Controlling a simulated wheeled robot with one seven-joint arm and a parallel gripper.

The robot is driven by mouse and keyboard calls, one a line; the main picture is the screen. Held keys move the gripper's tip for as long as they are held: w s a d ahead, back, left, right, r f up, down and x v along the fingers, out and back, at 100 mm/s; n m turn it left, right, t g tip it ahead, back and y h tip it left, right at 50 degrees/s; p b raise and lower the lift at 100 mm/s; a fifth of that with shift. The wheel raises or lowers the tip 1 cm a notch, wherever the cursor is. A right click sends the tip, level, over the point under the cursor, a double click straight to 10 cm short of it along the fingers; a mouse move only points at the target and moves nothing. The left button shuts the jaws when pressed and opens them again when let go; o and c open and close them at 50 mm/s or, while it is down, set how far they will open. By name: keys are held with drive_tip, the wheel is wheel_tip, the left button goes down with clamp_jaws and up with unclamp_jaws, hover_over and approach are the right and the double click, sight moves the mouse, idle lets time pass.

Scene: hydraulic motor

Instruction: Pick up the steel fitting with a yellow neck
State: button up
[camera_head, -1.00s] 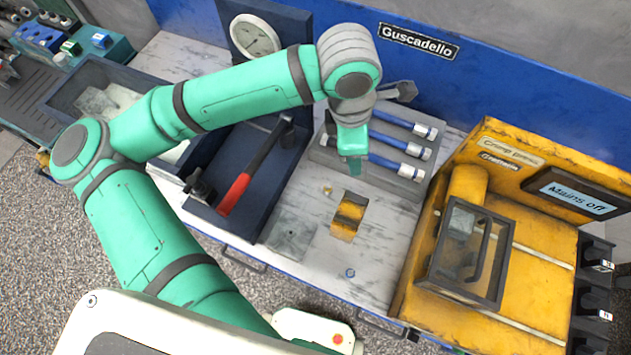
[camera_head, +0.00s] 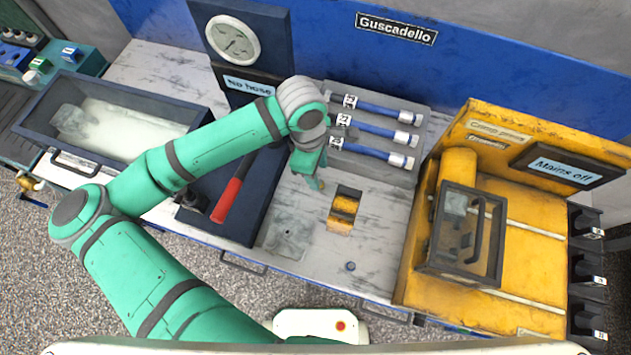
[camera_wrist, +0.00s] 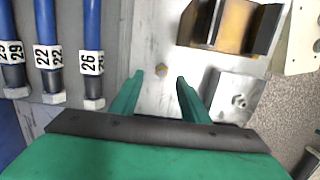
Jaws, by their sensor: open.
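My gripper (camera_wrist: 160,79) is open, with one finger on each side of that gap and nothing held. In the head view my gripper (camera_head: 309,181) points down over the worktop, left of the yellow-and-steel block (camera_head: 344,209).
A grey rack with labelled blue hoses (camera_head: 372,131) lies behind my gripper. A dark tray with a red-handled tool (camera_head: 231,196) is to the left. A yellow crimp press (camera_head: 520,240) stands to the right. A flat grey plate (camera_wrist: 236,97) lies near the block.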

sight(320, 182)
drive_tip(key=shift+s+d+f, duration=0.1)
drive_tip(key=shift+d+f, duration=0.05)
drive_tip(key=shift+f, duration=2.1)
drive_tip(key=shift+s+d+f, duration=0.1)
drive_tip(key=shift+d+f, duration=0.3)
drive_tip(key=shift+a, duration=0.25)
clamp_jaws()
